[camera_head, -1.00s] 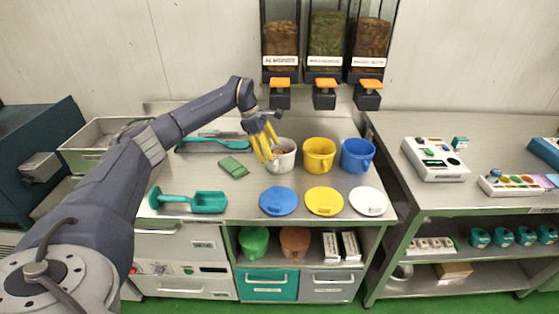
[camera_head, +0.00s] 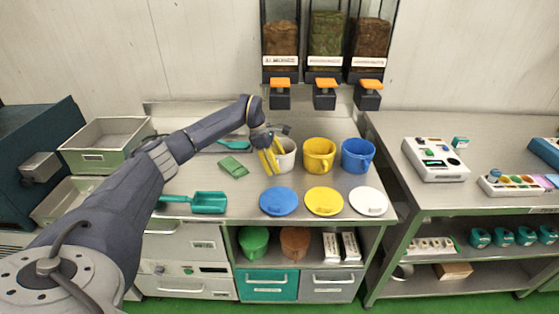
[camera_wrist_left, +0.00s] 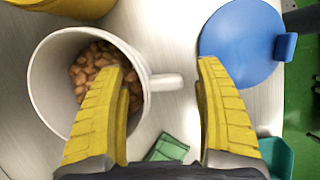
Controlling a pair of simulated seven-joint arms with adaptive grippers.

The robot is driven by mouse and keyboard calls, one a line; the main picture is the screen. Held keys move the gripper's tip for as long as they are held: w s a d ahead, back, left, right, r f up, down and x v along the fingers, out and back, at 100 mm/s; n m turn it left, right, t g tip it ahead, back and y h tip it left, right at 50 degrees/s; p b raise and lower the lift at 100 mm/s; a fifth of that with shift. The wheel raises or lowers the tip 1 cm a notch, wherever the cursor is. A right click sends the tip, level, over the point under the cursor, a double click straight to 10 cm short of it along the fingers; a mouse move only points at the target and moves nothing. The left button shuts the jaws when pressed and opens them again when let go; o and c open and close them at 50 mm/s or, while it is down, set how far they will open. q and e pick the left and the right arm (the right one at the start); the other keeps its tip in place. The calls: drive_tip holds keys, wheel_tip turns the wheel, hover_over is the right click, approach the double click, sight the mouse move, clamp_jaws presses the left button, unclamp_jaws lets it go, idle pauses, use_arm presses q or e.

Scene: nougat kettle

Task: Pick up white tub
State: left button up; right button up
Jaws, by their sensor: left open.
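The white tub (camera_head: 287,158) stands upright on the steel bench, left of a yellow tub. In the left wrist view the white tub (camera_wrist_left: 50,88) is seen from above, with brown nuts (camera_wrist_left: 90,72) inside and a handle (camera_wrist_left: 165,82) pointing right. My left gripper (camera_head: 269,162) is open at the tub's left side. In the wrist view its yellow fingers (camera_wrist_left: 162,75) are spread with the handle between them. One finger overlaps the tub's near rim; the other is on the handle's far side. I cannot tell whether either touches. My right gripper is not in view.
Beside it stand the yellow tub (camera_head: 319,154) and a blue tub (camera_head: 357,155). Blue (camera_head: 278,201), yellow (camera_head: 324,201) and white (camera_head: 368,201) lids lie in front. A teal scoop (camera_head: 208,202) and green cloth (camera_head: 233,166) lie left. Dispensers (camera_head: 325,95) hang above.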

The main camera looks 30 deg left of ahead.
use_arm(q)
drive_tip(key=shift+c, duration=0.3)
clamp_jaws()
drive_tip(key=shift+r, duration=0.15)
